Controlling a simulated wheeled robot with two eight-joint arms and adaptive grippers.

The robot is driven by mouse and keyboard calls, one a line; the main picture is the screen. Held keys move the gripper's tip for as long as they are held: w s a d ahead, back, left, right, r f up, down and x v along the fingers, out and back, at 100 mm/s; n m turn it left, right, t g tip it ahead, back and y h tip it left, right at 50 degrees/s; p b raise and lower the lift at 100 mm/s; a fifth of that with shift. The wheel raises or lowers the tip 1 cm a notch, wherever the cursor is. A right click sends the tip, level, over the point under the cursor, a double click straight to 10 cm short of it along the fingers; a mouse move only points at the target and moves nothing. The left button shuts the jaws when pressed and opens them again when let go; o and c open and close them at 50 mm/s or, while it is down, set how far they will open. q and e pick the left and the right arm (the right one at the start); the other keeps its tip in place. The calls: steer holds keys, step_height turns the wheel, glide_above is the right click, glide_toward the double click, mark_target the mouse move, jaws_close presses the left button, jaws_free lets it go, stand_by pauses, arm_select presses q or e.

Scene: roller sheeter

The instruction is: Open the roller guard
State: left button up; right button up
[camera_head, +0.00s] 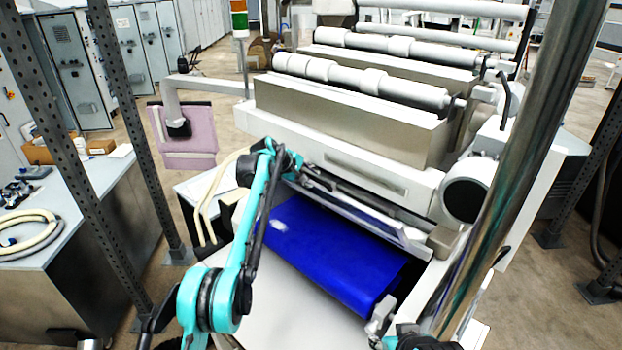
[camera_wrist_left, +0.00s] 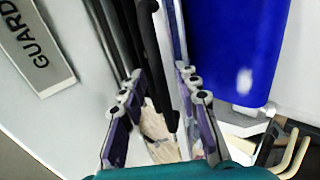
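The roller guard (camera_head: 350,212) is a long pale bar across the machine front, above the blue belt (camera_head: 330,255). In the left wrist view dark bars (camera_wrist_left: 150,50) and a pale edge run along the guard's side of the belt. My left gripper (camera_head: 312,180) is at the guard's left end. In the left wrist view its purple-padded fingers (camera_wrist_left: 160,75) stand apart, with the dark bars passing between or just beyond them; contact cannot be told. A plate (camera_wrist_left: 40,45) reads "GUARD". Part of my right arm shows at the bottom edge; its fingers are not clear.
Large white rollers (camera_head: 360,80) stand above the machine body. A grey table (camera_head: 90,200) with coiled hose is at the left. Perforated posts (camera_head: 135,110) stand near it. A shiny metal column (camera_head: 525,150) crosses the right side. Bare floor lies around.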

arm_select(q)
steer(key=v, duration=1.1)
